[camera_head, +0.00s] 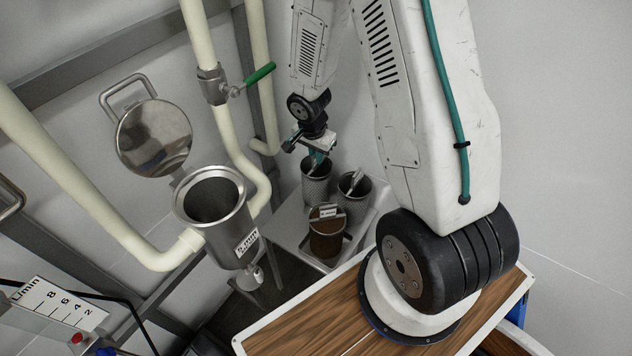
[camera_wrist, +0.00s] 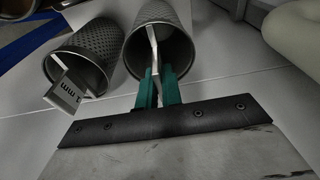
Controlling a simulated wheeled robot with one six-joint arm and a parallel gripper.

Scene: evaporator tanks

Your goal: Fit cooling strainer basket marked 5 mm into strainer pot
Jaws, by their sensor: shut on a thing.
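The strainer pot (camera_head: 240,222) is a steel cylinder at centre left in the head view. Its mouth is open and looks empty; its round lid (camera_head: 153,138) is swung up behind it. A label on its front is too blurred to read surely. Three baskets stand on a pale tray. My gripper (camera_head: 318,157) is over the back-left perforated basket (camera_head: 316,186). In the wrist view its green fingers (camera_wrist: 158,88) are shut on the upright handle of that basket (camera_wrist: 172,22). Its size mark is hidden. The neighbouring basket (camera_wrist: 84,48) has a tag ending in "mm".
The right basket (camera_head: 355,196) and a brown front basket (camera_head: 327,240) with a tag stand close by. Cream pipes (camera_head: 150,250) and a green-handled valve (camera_head: 255,78) flank the pot. A flow gauge (camera_head: 55,305) is at lower left.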

